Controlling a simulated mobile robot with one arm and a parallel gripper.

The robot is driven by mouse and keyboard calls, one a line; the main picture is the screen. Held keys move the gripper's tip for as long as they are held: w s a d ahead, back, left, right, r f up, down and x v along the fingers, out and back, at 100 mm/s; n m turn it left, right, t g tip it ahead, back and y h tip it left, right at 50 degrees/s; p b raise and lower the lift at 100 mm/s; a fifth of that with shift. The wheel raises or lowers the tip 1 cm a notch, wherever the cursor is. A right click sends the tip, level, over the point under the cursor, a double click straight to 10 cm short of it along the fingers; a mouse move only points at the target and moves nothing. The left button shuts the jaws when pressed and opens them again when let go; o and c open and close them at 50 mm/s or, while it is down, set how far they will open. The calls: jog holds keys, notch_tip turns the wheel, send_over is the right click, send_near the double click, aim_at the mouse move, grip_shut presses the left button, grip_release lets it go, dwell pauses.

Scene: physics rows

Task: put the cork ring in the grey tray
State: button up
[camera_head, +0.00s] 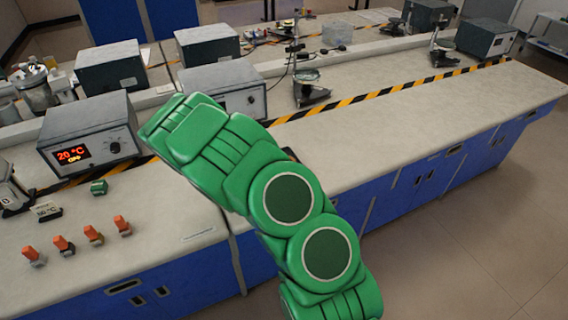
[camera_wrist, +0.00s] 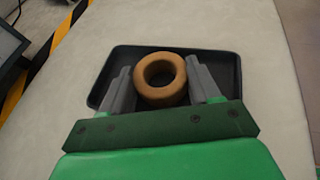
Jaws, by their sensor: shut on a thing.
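The cork ring (camera_wrist: 142,88), a tan ring, is between the two fingers of my gripper (camera_wrist: 160,85) in the wrist view. The gripper is shut on it. The dark grey tray (camera_wrist: 228,62) is behind and below the ring in that view, with its far edge and side corners showing. The ring appears over the tray's inside; I cannot tell whether it touches the tray floor. In the head view my green arm hides the gripper, the ring and nearly all of the tray.
A box with a red 20 °C display (camera_head: 72,154) stands on the bench left of my arm. Orange-topped switches (camera_head: 64,245) are at front left. A yellow-black stripe (camera_head: 400,86) runs along the bench. The bench (camera_head: 400,120) to the right is clear.

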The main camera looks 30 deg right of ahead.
jog(key=shift+f, duration=0.15)
jog(key=o, duration=1)
jog(key=shift+a+r, duration=0.1)
jog(key=shift+r, duration=0.1)
jog(key=shift+v, duration=5.9)
